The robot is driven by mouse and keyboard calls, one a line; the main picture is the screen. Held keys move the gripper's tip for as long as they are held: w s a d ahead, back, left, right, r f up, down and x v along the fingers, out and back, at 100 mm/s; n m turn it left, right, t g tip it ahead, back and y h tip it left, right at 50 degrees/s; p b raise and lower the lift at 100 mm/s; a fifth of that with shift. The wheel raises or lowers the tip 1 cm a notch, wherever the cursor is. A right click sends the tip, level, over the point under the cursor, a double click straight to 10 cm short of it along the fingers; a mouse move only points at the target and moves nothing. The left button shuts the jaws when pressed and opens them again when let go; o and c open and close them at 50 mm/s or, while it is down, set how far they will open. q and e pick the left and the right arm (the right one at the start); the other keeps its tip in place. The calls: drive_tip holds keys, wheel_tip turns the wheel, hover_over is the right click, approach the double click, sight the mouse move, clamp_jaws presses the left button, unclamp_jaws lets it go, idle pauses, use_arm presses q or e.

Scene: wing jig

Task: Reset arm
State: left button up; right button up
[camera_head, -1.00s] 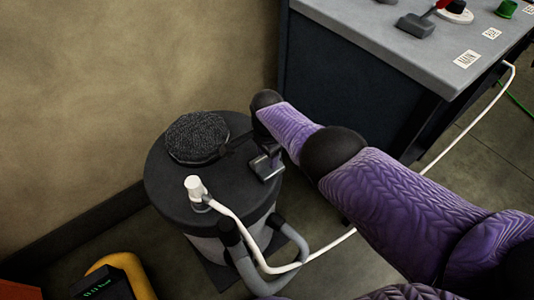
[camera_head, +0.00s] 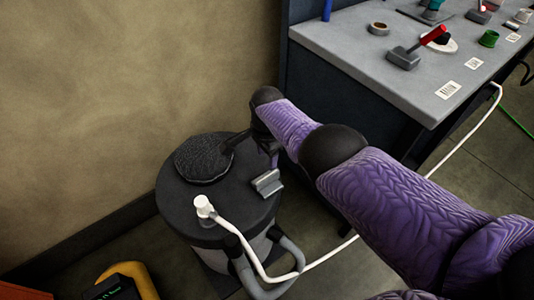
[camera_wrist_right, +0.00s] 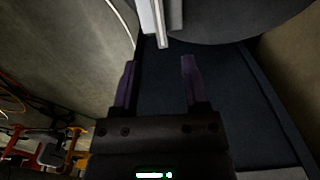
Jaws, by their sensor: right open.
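My right arm, in a purple sleeve, comes in from the right in the head view. Its gripper (camera_head: 272,150) is above the far right edge of a dark round drum lid (camera_head: 225,205), partly hidden by the wrist. In the right wrist view the gripper (camera_wrist_right: 157,80) has its two fingers apart with nothing between them. A small grey metal piece (camera_head: 267,183) sits on the lid's right edge, just below the gripper and apart from it. My left gripper is out of view.
A black round textured pad (camera_head: 203,158) and a white hose end (camera_head: 204,207) are on the drum. A grey workbench (camera_head: 385,65) with a red-handled tool (camera_head: 405,58) stands at the upper right. A yellow machine (camera_head: 130,279) is at the lower left.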

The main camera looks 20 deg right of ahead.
drive_tip(key=s+a+f+n+t, duration=0.1)
drive_tip(key=s+f+n, duration=0.2)
drive_tip(key=s+n, duration=0.3)
drive_tip(key=s+f+n, duration=0.3)
drive_tip(key=s+f, duration=0.1)
drive_tip(key=s, duration=0.3)
drive_tip(key=s+d+r+n+t, duration=0.1)
drive_tip(key=s+r+n, duration=0.35)
drive_tip(key=s, duration=0.35)
drive_tip(key=s+d+r+n+t, duration=0.1)
drive_tip(key=s+d+r+n, duration=0.15)
drive_tip(key=s+r, duration=0.4)
drive_tip(key=s+f+g, duration=0.1)
drive_tip(key=s+f, duration=0.1)
drive_tip(key=f, duration=0.8)
drive_tip(key=s+f+g, duration=0.1)
drive_tip(key=s+f, duration=0.1)
drive_tip(key=f, duration=0.7)
drive_tip(key=s+d+f, duration=0.3)
drive_tip(key=s+f, duration=0.7)
drive_tip(key=s, duration=0.4)
drive_tip(key=shift+d+f+n+g, duration=0.4)
